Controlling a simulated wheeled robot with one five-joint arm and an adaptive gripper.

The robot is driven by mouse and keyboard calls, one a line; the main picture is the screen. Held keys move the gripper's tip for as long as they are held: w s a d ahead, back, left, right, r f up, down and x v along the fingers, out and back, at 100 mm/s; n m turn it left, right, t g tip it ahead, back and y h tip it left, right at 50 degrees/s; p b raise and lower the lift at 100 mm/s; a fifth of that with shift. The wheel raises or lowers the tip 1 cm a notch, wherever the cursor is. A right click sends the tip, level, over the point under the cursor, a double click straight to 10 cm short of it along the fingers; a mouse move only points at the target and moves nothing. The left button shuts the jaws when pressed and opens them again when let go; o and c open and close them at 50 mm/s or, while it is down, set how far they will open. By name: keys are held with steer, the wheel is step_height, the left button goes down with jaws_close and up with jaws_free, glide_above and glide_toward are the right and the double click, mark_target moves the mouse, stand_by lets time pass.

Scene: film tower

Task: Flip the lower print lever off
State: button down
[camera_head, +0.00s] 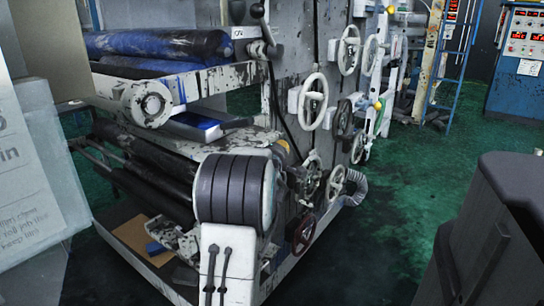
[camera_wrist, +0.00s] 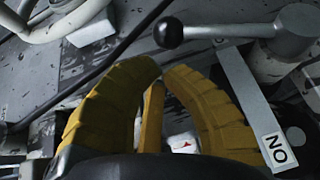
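In the wrist view a lever with a black ball knob (camera_wrist: 168,32) and a grey arm runs left from a round grey hub (camera_wrist: 297,28). A white plate (camera_wrist: 275,148) beside the hub carries an upside-down label that seems to read ON. My gripper (camera_wrist: 163,68) has yellow ribbed fingers, their tips almost together with nothing between them; they are below the knob in the picture and apart from it. In the head view a lever (camera_head: 258,10) with a dark knob is at the top; I cannot tell whether it is the same one. My gripper does not show there.
White handwheels (camera_head: 313,101) stand out from the machine's side. Blue-black rollers (camera_head: 160,43) lie to the left. A white sign (camera_head: 28,170) fills the left edge and a dark box (camera_head: 500,230) the lower right. Green floor (camera_head: 410,180) is clear at right. A blue ladder (camera_head: 455,55) stands behind.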

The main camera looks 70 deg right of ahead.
steer(key=v, duration=0.8)
steer(key=shift+a, duration=0.4)
steer(key=shift+s, duration=0.1)
stand_by(0.4)
